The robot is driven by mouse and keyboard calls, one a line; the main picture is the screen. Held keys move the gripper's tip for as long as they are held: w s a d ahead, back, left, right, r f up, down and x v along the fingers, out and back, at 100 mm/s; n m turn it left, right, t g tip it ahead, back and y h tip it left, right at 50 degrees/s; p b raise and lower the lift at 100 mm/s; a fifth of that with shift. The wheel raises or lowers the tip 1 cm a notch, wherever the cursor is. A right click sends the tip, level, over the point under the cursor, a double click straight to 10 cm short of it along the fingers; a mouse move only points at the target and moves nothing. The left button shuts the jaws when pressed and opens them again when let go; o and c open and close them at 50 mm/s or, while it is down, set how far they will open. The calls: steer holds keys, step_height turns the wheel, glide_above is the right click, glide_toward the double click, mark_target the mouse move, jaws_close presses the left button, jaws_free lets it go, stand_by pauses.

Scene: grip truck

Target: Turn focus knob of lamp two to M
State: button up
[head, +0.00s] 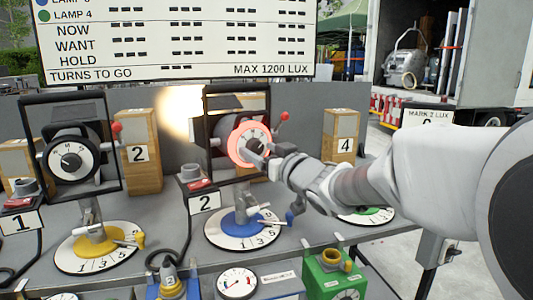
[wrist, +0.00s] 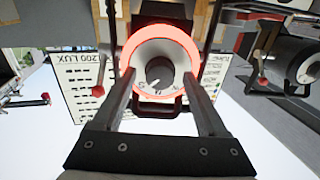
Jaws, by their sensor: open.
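Lamp two stands in the middle of the head view, behind the "2" card (head: 205,201). Its focus knob (head: 255,146) sits on a white dial (head: 238,152) with a glowing red-pink ring around it. In the wrist view the dark knob (wrist: 159,75) is in the centre, inside the red ring (wrist: 160,33), and the picture is upside down. A white pointer mark and small letters show below the knob there; I cannot surely read which letter it points at. My gripper (wrist: 160,80) is open, one finger on each side of the knob, with gaps to it. In the head view my gripper (head: 263,156) partly covers the dial.
Lamp one (head: 72,160) stands at left with a similar dial. Lamp two has a red-tipped lever (head: 283,116) and a blue-and-white numbered base (head: 243,228). Wooden blocks 2 (head: 140,153) and 4 (head: 345,145) stand behind. A gauge (head: 237,283) sits at the front.

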steer(key=shift+w, duration=0.1)
jaws_close()
stand_by(0.4)
steer(key=shift+n, duration=0.3)
steer(key=n+b, duration=0.3)
steer(key=n, duration=0.1)
steer(key=shift+f, duration=0.15)
steer(key=shift+n+b, duration=0.95)
steer(key=shift+n, duration=1.05)
jaws_free()
